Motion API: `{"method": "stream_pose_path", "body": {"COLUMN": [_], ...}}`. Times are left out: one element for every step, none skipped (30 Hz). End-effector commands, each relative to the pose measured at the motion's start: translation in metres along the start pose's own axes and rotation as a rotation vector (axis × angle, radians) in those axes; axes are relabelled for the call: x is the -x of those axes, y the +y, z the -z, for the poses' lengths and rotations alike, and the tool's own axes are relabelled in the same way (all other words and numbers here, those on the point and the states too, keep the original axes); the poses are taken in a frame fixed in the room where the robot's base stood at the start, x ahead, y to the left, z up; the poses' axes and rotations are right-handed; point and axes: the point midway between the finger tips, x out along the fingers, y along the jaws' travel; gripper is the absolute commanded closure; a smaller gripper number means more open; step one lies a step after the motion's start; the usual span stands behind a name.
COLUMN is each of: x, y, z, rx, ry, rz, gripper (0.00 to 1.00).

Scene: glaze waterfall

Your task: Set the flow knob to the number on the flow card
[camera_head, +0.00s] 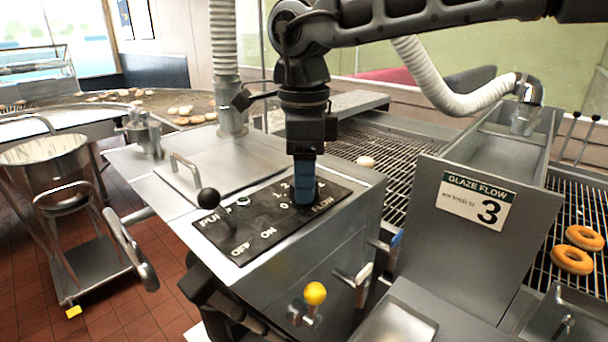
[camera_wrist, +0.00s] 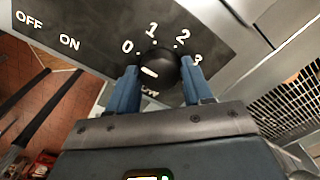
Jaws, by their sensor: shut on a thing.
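The flow card (camera_head: 476,203) on the steel panel at right reads "GLAZE FLOW" with a large 3. The black flow knob (camera_wrist: 166,63) sits on the dark control plate (camera_wrist: 100,42), with 0, 1, 2 and 3 around it. A short white mark shows on the left part of its face, on the side of the 0. My gripper (camera_head: 305,196) points down over the plate's right end and mostly hides the knob in the head view. In the wrist view its blue fingers (camera_wrist: 160,82) are shut on the knob, one on each side.
A black ball-topped lever (camera_head: 208,198) stands on the plate's left, near OFF and ON. A yellow-knobbed valve (camera_head: 315,294) sticks out in front. A lid handle (camera_head: 186,170) stands behind. Doughnuts (camera_head: 572,260) lie on the right rack.

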Motion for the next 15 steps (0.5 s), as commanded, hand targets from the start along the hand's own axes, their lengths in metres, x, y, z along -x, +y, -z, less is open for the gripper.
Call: {"method": "stream_pose_path", "body": {"x": [0.0001,0.0001,0.0002,0.0002,0.0001,0.0001,0.0000,0.0000,-0.0001,-0.0002,-0.0002,-0.0004,-0.0004,-0.0006,-0.0007], "y": [0.0002,0.0002,0.0002,0.0002,0.0002,0.0002,0.0002,0.0002,0.0002,0.0002,0.0002,0.0001,0.0001,0.0001,0.0000], "z": [0.0000,0.0000,0.0000,0.0000,0.0000,0.0000,0.0000,0.0000,0.0000,0.0000,0.0001,0.0001,0.0001,0.0002,0.0003], "rx": [0.000,0.000,0.000,0.000,-0.001,-0.003,-0.006,-0.010,-0.016,-0.023,-0.031,-0.046,-0.058,-0.072,-0.093], "ry": [0.000,0.000,0.000,0.000,0.000,0.000,0.000,0.000,0.000,0.001,0.001,0.001,0.001,0.001,0.001], "rz": [0.000,0.000,0.000,0.000,0.000,-0.001,-0.001,-0.001,-0.001,-0.001,-0.001,-0.001,-0.001,-0.001,-0.001], "gripper": [0.76,0.79,0.80,0.80,0.80,0.80,0.80,0.80,0.80,0.80,0.80,0.80,0.80,0.80,0.80]}}
